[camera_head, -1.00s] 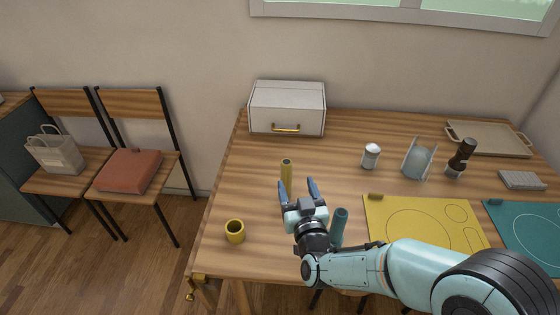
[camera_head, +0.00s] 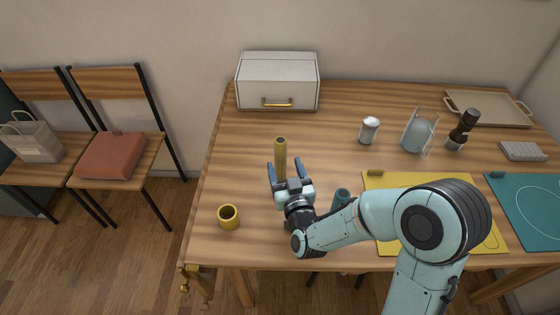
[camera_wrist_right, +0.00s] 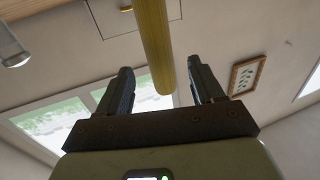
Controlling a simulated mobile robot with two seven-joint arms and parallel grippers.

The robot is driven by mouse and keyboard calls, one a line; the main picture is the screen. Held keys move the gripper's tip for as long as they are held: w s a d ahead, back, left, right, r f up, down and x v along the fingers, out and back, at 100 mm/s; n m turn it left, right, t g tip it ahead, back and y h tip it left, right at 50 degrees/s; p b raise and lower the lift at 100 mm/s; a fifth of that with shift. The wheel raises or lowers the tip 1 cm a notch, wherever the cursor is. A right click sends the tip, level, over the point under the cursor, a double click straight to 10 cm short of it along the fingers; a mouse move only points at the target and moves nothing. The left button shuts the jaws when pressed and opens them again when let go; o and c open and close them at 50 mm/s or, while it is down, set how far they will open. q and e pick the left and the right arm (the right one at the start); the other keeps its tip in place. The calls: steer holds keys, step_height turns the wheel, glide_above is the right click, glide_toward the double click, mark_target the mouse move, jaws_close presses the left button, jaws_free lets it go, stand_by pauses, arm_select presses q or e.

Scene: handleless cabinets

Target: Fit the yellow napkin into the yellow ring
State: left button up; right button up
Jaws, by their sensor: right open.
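The yellow napkin (camera_head: 280,160) is a rolled upright cylinder on the table, left of its middle. The yellow ring (camera_head: 228,217) is a short hollow cylinder, standing near the table's front left edge. My right gripper (camera_head: 288,166) is open, with its two fingers spread at the napkin. In the right wrist view the napkin (camera_wrist_right: 153,40) reaches in from the top, and its end lies between the open fingers (camera_wrist_right: 160,80). I cannot tell whether either finger touches it. The lower part of the napkin is partly hidden by the gripper. My left gripper is not in view.
A teal rolled napkin (camera_head: 340,199) stands just right of my right wrist, partly hidden. The yellow mat (camera_head: 385,185) and teal mat (camera_head: 512,190) lie to the right. A white box (camera_head: 278,82), shaker (camera_head: 369,130) and glass holder (camera_head: 419,132) stand farther back. Table around the ring is clear.

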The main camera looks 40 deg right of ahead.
mark_target(282, 159)
steer(key=x, duration=0.6)
steer(key=c, duration=1.1)
